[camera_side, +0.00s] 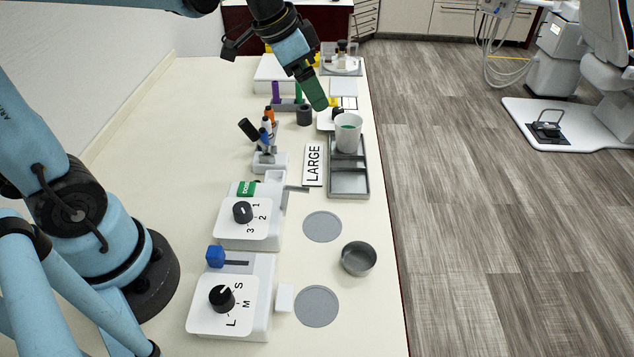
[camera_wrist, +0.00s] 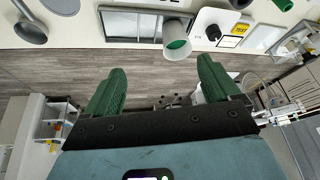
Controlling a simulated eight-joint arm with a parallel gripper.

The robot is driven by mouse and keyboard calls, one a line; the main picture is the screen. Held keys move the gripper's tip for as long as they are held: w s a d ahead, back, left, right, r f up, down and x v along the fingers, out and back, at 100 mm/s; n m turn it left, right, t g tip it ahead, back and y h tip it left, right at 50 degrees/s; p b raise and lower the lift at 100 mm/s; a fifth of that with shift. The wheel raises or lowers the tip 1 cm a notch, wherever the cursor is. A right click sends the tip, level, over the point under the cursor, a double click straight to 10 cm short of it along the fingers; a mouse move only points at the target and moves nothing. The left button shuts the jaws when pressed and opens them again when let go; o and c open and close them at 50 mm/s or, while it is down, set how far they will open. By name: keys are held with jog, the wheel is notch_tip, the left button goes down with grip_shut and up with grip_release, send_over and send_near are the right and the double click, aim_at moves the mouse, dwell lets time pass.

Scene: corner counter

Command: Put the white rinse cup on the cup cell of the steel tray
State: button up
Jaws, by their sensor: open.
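The white rinse cup (camera_side: 346,141) stands upright at the far end of the steel tray (camera_side: 349,182), with something green inside it. In the wrist view the cup (camera_wrist: 172,52) is at the right end of the tray (camera_wrist: 118,25). My gripper (camera_side: 318,101) has green fingers and is in the air, up and to the left of the cup in the side view. In the wrist view my gripper (camera_wrist: 162,70) is open, its fingers spread apart with nothing between them. The cup lies beyond the fingertips, apart from them.
A LARGE label (camera_side: 313,165) lies left of the tray. Two dial boxes (camera_side: 243,222) (camera_side: 229,300), a steel bowl (camera_side: 358,258) and two grey discs (camera_side: 322,226) (camera_side: 316,306) are nearer. A rack of coloured tools (camera_side: 266,152) stands to the left. The counter's right edge runs close beside the tray.

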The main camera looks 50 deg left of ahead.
jog(key=s+f+n+t+y, duration=0.1)
jog(key=s+n, duration=0.4)
jog(key=s, duration=0.5)
jog(key=shift+s+d+f+t+y, duration=0.3)
jog(key=shift+s+d+f+t, duration=0.15)
jog(key=shift+f+t, duration=0.45)
jog(key=shift+f, duration=0.1)
